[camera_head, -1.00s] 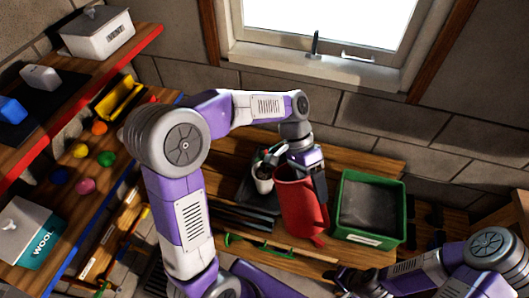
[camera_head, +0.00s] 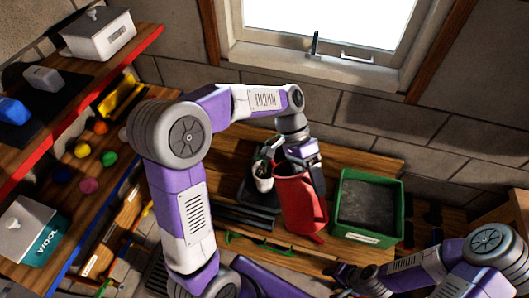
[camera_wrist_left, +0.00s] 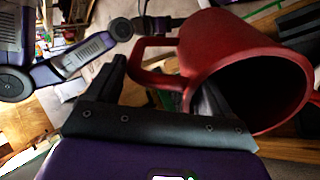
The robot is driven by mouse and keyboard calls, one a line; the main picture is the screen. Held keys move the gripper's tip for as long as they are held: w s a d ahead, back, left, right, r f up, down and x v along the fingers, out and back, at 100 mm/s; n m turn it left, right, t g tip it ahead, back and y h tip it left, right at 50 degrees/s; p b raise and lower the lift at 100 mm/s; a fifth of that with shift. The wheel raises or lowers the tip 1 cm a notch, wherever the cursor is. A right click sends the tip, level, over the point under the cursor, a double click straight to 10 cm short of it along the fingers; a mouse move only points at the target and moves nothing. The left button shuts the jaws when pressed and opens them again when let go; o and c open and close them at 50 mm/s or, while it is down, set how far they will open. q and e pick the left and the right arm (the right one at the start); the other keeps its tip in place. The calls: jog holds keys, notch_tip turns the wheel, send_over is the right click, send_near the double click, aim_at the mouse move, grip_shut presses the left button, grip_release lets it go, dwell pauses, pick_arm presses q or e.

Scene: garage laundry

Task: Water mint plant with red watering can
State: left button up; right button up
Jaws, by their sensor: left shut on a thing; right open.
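The red watering can (camera_head: 293,208) is near the middle of the wooden bench in the head view. My left gripper (camera_head: 312,170) is at its upper side, shut on it. A small white pot (camera_head: 263,184) with some green, which looks like the mint plant, stands just left of the can, partly hidden by my arm. My right gripper (camera_head: 347,279) is open and low in front of the bench.
A green crate (camera_head: 343,237) stands just right of the can. A dark tray (camera_head: 250,193) lies under or beside the pot. A window and block wall are behind the bench. Shelves (camera_head: 105,75) with boxes and coloured balls stand at the left.

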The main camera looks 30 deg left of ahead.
aim_at(312, 204)
pick_arm(q)
jog(key=shift+r, duration=0.15)
jog(key=shift+w+a+r+h+p, duration=0.2)
jog(key=shift+a+r+p, duration=0.1)
jog(key=shift+r+p, duration=0.2)
jog(key=shift+w+a+r+h+p, duration=0.2)
jog(key=shift+a+r+p, duration=0.1)
jog(key=shift+r+p, duration=0.15)
dwell(1.3)
jog(key=shift+w+a+r+g+h+p, duration=0.25)
jog(key=shift+a+r+p, duration=0.1)
jog(key=shift+r+p, duration=0.15)
jog(key=shift+w+a+r+g+h+p, duration=0.15)
jog(key=shift+a+r+g+h+p, duration=0.2)
jog(key=shift+p, duration=0.25)
jog(key=s+d+f+t+y+b, duration=0.1)
jog(key=f+b, duration=0.1)
jog(key=f, duration=0.1)
jog(key=s+d+f+t+y+b, duration=0.1)
jog(key=d+f+y+b, duration=0.1)
jog(key=f+b, duration=0.1)
jog(key=s+d+f+t+y+b, duration=0.1)
jog(key=d+f+y+b, duration=0.1)
jog(key=f+b, duration=0.1)
jog(key=shift+s+d+f, duration=0.15)
jog(key=shift+d+f, duration=0.1)
jog(key=shift+f, duration=0.05)
jog(key=shift+r, duration=0.1)
